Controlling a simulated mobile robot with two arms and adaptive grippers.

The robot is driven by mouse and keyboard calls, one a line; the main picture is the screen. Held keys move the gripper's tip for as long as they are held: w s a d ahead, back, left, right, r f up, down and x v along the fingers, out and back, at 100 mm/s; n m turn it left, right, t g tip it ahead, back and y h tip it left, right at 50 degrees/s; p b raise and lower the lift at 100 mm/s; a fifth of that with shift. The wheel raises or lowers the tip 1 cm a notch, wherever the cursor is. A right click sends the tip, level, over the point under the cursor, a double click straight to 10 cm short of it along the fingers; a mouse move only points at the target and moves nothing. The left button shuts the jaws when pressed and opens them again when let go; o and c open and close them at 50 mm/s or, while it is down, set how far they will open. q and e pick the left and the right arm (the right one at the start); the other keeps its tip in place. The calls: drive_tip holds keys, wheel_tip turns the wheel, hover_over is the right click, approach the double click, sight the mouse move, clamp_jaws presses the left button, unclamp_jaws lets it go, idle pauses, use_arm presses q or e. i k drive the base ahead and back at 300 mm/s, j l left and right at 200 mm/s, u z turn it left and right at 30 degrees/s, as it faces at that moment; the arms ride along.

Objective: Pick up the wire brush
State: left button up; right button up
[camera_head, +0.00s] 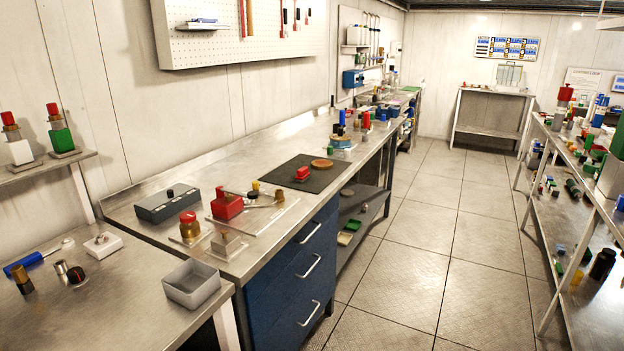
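I cannot make out the wire brush for certain. A tool with a blue handle (24,264) and a thin metal end lies on the metal table at the left; I cannot tell whether it has bristles. Some thin, light-coloured long pieces (243,193) lie near a red block (227,205) on the workbench, too small to identify. Neither of my grippers is in view.
The long metal workbench (158,190) has blue drawers (295,270) below. A grey open box (191,284) stands at the left table's corner. A dark mat (328,178) lies on the bench. Loaded shelves (580,200) line the right. The tiled floor (430,240) between is clear.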

sight(302, 174)
drive_tip(key=i+l+u, duration=0.25)
drive_tip(key=u, duration=0.25)
drive_tip(key=i+l+u, duration=0.35)
drive_tip(key=u, duration=0.15)
